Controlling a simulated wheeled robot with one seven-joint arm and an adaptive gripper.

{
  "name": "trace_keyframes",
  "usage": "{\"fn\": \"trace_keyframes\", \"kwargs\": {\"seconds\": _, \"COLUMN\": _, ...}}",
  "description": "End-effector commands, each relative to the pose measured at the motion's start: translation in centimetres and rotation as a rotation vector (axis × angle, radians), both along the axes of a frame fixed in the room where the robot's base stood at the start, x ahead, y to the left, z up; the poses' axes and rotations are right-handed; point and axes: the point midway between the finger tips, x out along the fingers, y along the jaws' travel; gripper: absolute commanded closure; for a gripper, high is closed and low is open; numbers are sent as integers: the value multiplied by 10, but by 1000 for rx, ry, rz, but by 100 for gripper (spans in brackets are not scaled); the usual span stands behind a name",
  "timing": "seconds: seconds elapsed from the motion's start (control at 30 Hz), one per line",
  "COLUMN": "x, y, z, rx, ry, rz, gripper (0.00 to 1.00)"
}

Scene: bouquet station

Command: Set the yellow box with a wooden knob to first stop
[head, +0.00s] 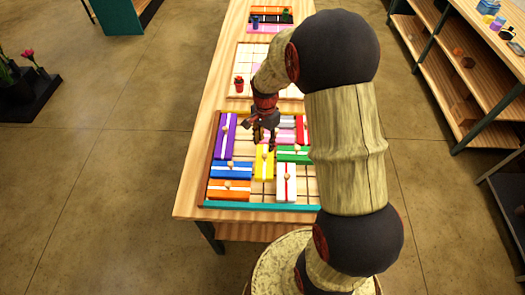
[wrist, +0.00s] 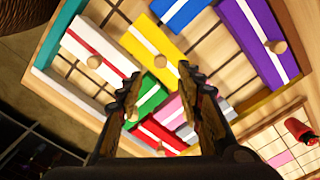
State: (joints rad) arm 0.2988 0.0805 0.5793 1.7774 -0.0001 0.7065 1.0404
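The yellow box (head: 264,165) with a white stripe and a round wooden knob lies in the framed tray, between the blue and orange boxes on the left and the white box on the right. My gripper (head: 265,142) hangs over the far end of the yellow box. In the wrist view my gripper (wrist: 164,84) is open and empty. The knob shows just beyond and between the fingertips; I cannot tell the height gap.
Purple (head: 225,136), blue (head: 232,169), orange (head: 229,190), white (head: 286,182), green (head: 294,154), red (head: 302,129) and pink (wrist: 172,112) boxes crowd around it. The tray has bare slots near its front. A teal strip (head: 262,206) edges the front. A red flowerpot (head: 239,84) stands behind.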

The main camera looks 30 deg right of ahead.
Motion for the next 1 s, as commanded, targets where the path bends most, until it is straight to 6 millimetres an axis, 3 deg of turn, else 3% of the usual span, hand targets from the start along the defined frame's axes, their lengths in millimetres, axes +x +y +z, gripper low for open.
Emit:
{"fn": "trace_keyframes", "kwargs": {"seconds": 0.17, "x": 0, "y": 0, "z": -8, "rx": 0, "ry": 0, "rz": -44, "gripper": 63}}
{"fn": "trace_keyframes", "kwargs": {"seconds": 0.6, "x": 0, "y": 0, "z": -68, "rx": 0, "ry": -1, "rz": -41, "gripper": 63}}
{"fn": "trace_keyframes", "kwargs": {"seconds": 1.0, "x": 0, "y": 0, "z": -78, "rx": -1, "ry": -2, "rz": -41, "gripper": 63}}
